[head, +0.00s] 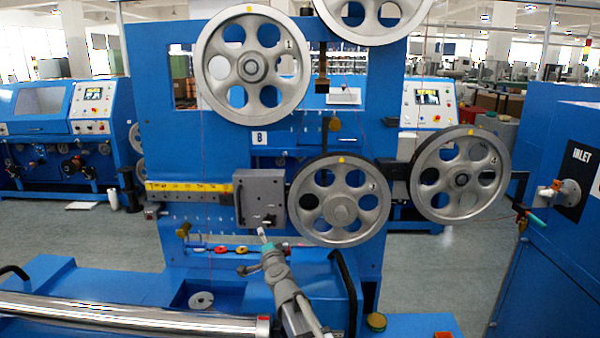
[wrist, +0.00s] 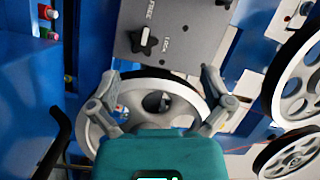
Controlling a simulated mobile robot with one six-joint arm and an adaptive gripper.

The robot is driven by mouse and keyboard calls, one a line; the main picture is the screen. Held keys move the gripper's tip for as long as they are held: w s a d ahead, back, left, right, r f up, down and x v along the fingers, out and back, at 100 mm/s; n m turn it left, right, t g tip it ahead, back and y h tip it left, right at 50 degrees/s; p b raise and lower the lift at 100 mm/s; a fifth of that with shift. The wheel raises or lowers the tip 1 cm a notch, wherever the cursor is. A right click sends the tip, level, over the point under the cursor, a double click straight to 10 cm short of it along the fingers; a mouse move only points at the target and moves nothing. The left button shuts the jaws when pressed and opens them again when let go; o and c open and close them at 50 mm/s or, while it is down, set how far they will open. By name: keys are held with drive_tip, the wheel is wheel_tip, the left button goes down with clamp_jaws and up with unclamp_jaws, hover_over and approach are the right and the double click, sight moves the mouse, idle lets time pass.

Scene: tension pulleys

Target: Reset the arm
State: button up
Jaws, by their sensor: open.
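My gripper (head: 251,251) is at the lower middle of the head view, at the end of my grey arm, in front of the blue machine. In the wrist view my gripper (wrist: 160,77) has its two grey fingers spread wide with nothing between them. Behind the fingers is a silver spoked pulley (wrist: 155,100), partly hidden by the teal gripper body. A grey box with a dark knob (head: 261,200) is just above my gripper in the head view. Its panel and knob (wrist: 146,41) also show beyond the fingertips in the wrist view.
Silver pulleys numbered 1 (head: 253,66) and others stand on the blue frame, including the low middle wheel (head: 340,200) and the right wheel (head: 460,176). A black curved handle (head: 345,280) rises right of my arm. A shiny roller (head: 130,318) lies at lower left.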

drive_tip(key=s+d+f+n+g+h+p, duration=0.1)
drive_tip(key=s+d+f+n+g+h, duration=0.1)
drive_tip(key=s+d+f+g, duration=0.3)
drive_tip(key=s+d+f+n+g+h+p, duration=0.1)
drive_tip(key=s+d+f+n+g, duration=0.4)
drive_tip(key=s+d, duration=0.8)
drive_tip(key=s+d+f+n+g+h+p, duration=0.1)
drive_tip(key=s+d+f+n+g+h, duration=0.1)
drive_tip(key=s+d+g, duration=0.5)
drive_tip(key=s+d+f+n, duration=0.1)
drive_tip(key=s+d+f, duration=0.1)
drive_tip(key=d, duration=0.1)
drive_tip(key=shift+s+f+h+p, duration=0.3)
drive_tip(key=shift+s+f+p, duration=0.1)
